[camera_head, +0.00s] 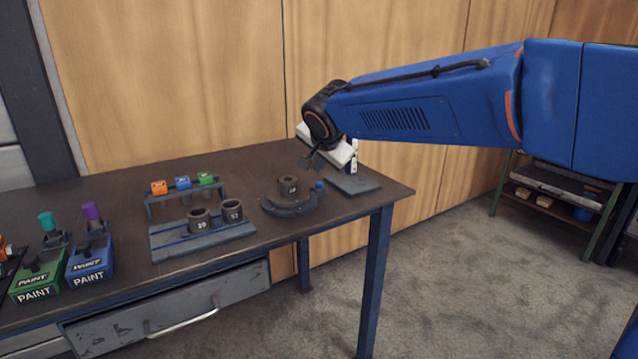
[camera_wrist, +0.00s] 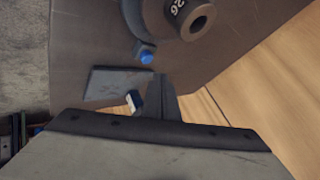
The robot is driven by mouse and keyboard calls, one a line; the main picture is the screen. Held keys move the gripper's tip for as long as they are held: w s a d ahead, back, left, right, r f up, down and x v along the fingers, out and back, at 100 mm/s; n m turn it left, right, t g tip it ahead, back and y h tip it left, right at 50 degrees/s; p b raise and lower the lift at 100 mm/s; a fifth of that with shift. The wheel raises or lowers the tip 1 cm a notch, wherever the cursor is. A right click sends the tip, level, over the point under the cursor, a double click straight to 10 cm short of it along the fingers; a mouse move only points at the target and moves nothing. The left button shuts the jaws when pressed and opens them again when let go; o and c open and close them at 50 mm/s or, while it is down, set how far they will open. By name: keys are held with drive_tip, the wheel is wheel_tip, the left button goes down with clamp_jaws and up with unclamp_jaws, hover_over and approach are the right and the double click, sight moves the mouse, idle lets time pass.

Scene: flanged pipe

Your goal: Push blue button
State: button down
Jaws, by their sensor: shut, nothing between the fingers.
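A small blue button (camera_head: 319,185) sits on the bench, at the right side of a dark round flange base (camera_head: 290,205). In the wrist view, the blue button (camera_wrist: 146,57) shows in full just past my fingertips. My gripper (camera_head: 311,163) hangs above the bench, above and slightly left of the button in the head view. My gripper (camera_wrist: 158,78) is shut and empty, pointing toward the button. It appears apart from the button, though the exact gap is hard to judge.
A numbered pipe piece (camera_head: 289,186) stands on the flange base. A flat dark plate (camera_head: 355,184) lies right of the button, with a small white-and-blue item (camera_wrist: 134,101) near it.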

wheel_tip(320, 180, up, 4)
drive_tip(key=shift+f, duration=0.15)
idle(0.3)
drive_tip(key=shift+d, duration=0.1)
drive_tip(key=s+d+f+n+g+h, duration=0.1)
drive_tip(key=s+d+f+n, duration=0.15)
drive_tip(key=s+d, duration=0.7)
drive_tip(key=s+d+f+n+g+h, duration=0.1)
drive_tip(key=s+d+f, duration=0.45)
drive_tip(key=d, duration=0.75)
drive_tip(key=s+d+f+n, duration=0.1)
drive_tip(key=s+d+f, duration=0.2)
drive_tip(key=s, duration=0.4)
drive_tip(key=s+d+f+n+g, duration=0.1)
drive_tip(key=s+d+f, duration=0.2)
drive_tip(key=s+f, duration=0.2)
drive_tip(key=s+d+f+n+g, duration=0.1)
drive_tip(key=s+d+f, duration=0.2)
drive_tip(key=s, duration=0.8)
drive_tip(key=shift+s+d+f, duration=0.25)
drive_tip(key=shift+d+f, duration=0.1)
drive_tip(key=shift+f, duration=0.6)
drive_tip(key=shift+n, duration=0.25)
